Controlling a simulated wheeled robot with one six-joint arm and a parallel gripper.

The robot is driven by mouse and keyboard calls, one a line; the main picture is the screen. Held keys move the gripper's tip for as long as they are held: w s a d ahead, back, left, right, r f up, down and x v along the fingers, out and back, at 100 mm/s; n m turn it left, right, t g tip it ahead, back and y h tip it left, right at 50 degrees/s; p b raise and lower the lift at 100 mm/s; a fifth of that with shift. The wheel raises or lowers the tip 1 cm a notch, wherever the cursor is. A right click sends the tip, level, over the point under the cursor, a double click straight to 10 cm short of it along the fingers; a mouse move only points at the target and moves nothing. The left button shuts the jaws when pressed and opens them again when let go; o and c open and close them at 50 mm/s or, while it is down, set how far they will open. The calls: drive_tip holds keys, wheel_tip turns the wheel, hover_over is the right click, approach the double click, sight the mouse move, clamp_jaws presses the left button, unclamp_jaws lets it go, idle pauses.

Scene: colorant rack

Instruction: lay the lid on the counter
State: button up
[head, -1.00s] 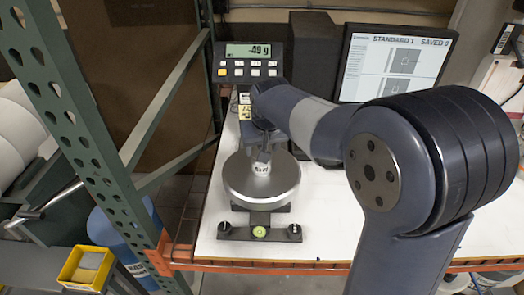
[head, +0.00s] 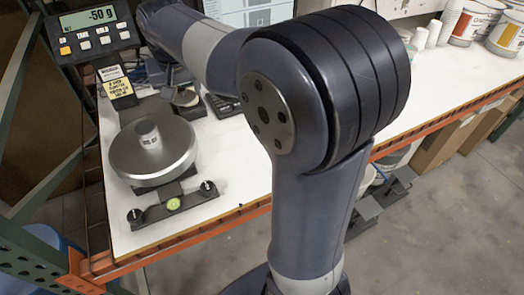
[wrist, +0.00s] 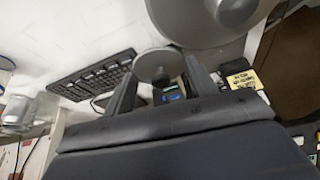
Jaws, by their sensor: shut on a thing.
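The lid is a small grey round disc (head: 187,97), partly behind my gripper in the head view. It also shows between the fingers in the wrist view (wrist: 152,60). My gripper (wrist: 160,76) is shut on the lid; in the head view the gripper (head: 172,76) is just right of and behind the scale pan. The lid is over the white counter (head: 240,150); I cannot tell whether it touches it.
The scale display (head: 88,17) reads -50 g. A black keyboard (wrist: 92,80) lies near the lid, and a monitor (head: 245,12) stands behind. Paint cans (head: 470,24) and cups stand at the back right. The counter is clear in front of the cans.

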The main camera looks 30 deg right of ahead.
drive_tip(key=s+d+f+m+h+b, duration=0.1)
drive_tip(key=s+d+f+m+b, duration=0.15)
drive_tip(key=d, duration=0.35)
drive_tip(key=s+d+f+m+g+h+b, duration=0.1)
drive_tip(key=s+d+f+m, duration=0.1)
drive_tip(key=d+f, duration=0.3)
drive_tip(key=s+d+f+m+h+b, duration=0.1)
drive_tip(key=s+d+f+m+b, duration=0.15)
drive_tip(key=d, duration=0.45)
drive_tip(key=shift+m, duration=0.4)
drive_tip(key=f, duration=0.6)
drive_tip(key=shift+s+d+p, duration=0.1)
drive_tip(key=shift+s+p, duration=0.15)
drive_tip(key=shift+p, duration=0.05)
drive_tip(key=shift+f, duration=2.1)
drive_tip(key=shift+f+b, duration=0.25)
drive_tip(key=shift+b, duration=0.05)
drive_tip(key=o, duration=1.1)
drive_tip(key=shift+r, duration=0.1)
drive_tip(key=shift+c, duration=0.2)
drive_tip(key=shift+r, duration=0.1)
